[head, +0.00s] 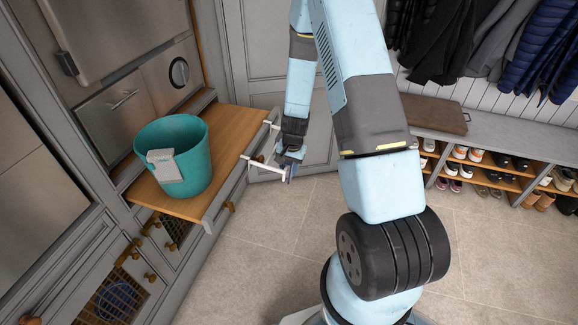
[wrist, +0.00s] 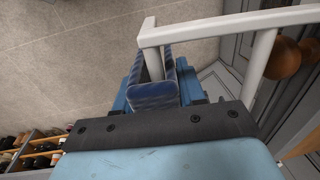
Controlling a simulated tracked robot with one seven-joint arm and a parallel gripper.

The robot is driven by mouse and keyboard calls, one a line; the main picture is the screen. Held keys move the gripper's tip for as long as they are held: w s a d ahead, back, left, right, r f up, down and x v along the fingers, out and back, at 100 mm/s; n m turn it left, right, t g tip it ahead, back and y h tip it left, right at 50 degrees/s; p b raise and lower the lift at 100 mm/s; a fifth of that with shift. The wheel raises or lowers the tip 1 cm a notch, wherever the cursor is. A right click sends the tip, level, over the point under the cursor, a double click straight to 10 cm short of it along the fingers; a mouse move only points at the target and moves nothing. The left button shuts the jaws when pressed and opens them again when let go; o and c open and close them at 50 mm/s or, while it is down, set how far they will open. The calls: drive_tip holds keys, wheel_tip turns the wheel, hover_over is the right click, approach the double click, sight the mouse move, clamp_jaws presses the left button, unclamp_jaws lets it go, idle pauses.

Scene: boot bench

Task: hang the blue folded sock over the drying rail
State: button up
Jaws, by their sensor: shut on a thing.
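The blue folded sock (wrist: 152,98), dark blue with paler stripes, is between the fingers of my gripper (wrist: 156,88), which is shut on it. In the wrist view the sock forms a narrow U, and the short end bar of the white drying rail (wrist: 225,27) runs down into its fold. I cannot tell whether sock and bar touch. In the head view my gripper (head: 290,158) is at the near outer end of the drying rail (head: 266,167), with a bit of the sock (head: 292,172) showing below it. My gripper hides much of the sock there.
A teal bucket (head: 196,160) with a grey cloth (head: 164,166) over its rim stands on the wooden counter (head: 222,128), left of the rail. Round wooden knobs (wrist: 285,58) sit close by the rail. A shoe bench (head: 490,132) stands right. Tiled floor (head: 255,240) is clear.

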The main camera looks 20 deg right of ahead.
drive_tip(key=o, duration=1.1)
drive_tip(key=r, duration=0.9)
drive_tip(key=s+d+r, duration=0.1)
drive_tip(key=r, duration=0.3)
drive_tip(key=shift+r, duration=0.25)
